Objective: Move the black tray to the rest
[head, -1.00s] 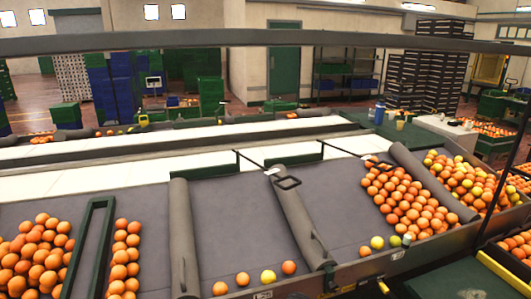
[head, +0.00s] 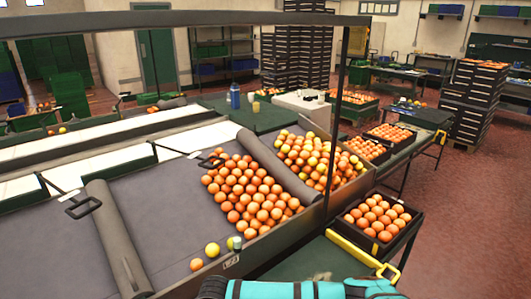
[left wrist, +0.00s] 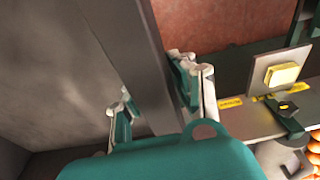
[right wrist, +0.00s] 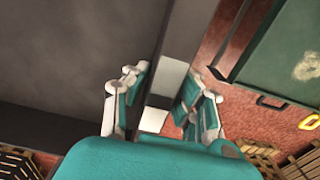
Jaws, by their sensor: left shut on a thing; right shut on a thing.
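A black tray (left wrist: 50,60) fills the left part of the left wrist view, with its rim running between the fingers of my left gripper (left wrist: 158,95). The gripper is shut on that rim. In the right wrist view the tray (right wrist: 75,60) is at the left, and my right gripper (right wrist: 162,88) is shut on its opposite rim, where white patches show. The tray looks empty in the parts seen. In the head view only part of my teal arm shows at the bottom edge; the held tray and both grippers are out of that view.
A black crate of oranges (head: 378,218) sits at the conveyor's right end. More filled crates (head: 390,133) stand behind it. A stack of black trays (head: 475,95) stands at the right, and a taller stack (head: 296,55) at the back. Red floor (head: 470,220) is open at the right.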

